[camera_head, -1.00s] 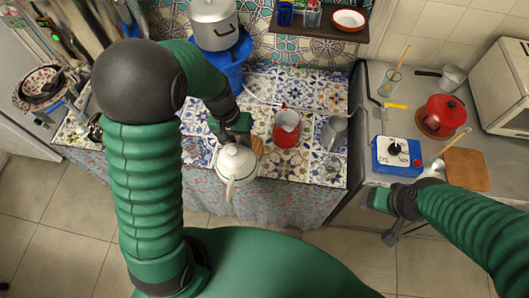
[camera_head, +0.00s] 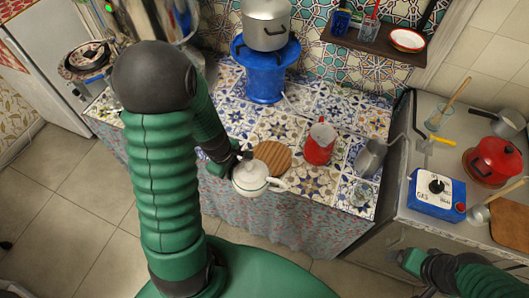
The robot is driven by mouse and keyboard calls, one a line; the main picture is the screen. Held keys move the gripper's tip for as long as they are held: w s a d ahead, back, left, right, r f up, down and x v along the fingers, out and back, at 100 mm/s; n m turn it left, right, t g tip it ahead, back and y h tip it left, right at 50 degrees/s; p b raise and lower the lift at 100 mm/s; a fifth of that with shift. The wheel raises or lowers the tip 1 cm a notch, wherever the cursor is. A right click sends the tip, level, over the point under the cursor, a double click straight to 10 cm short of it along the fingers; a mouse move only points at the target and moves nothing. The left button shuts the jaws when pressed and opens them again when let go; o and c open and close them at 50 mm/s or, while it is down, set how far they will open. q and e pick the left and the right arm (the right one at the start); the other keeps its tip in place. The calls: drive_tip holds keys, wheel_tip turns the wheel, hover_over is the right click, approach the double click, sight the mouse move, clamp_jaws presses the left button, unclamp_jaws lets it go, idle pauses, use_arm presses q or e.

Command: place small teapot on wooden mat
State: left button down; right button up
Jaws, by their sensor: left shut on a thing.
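The small white teapot (camera_head: 249,178), with a dark knob on its lid, is held upright by my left gripper (camera_head: 242,158) near the front edge of the tiled counter. Its spout points right. The round wooden mat (camera_head: 273,154) lies on the tiles just behind and to the right of the teapot. The teapot covers a little of the mat's front-left side in this view; I cannot tell how high it hangs. My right gripper (camera_head: 408,262) is low at the right, empty-looking, in front of the grey counter; its fingers are unclear.
A red pitcher (camera_head: 320,144) stands right of the mat, with a grey metal jug (camera_head: 370,158) beyond it. A blue stand (camera_head: 264,78) bears a big pot (camera_head: 266,24) behind. A blue box (camera_head: 436,194) and red pot (camera_head: 493,160) are on the right counter.

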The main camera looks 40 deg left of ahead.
use_arm(q)
drive_tip(key=w+a+p, duration=0.1)
drive_tip(key=w, duration=0.3)
drive_tip(key=w+f+p, duration=0.1)
drive_tip(key=w, duration=0.4)
drive_tip(key=w+a+p, duration=0.1)
drive_tip(key=w, duration=0.4)
drive_tip(key=shift+w+a+f, duration=0.1)
drive_tip(key=shift+a+f, duration=0.1)
drive_tip(key=shift+a, duration=0.15)
drive_tip(key=shift+w+f, duration=0.1)
drive_tip(key=shift+w, duration=0.2)
wheel_tip(320, 180, down, 3)
drive_tip(key=shift+f, duration=0.2)
drive_tip(key=c, duration=1)
unclamp_jaws()
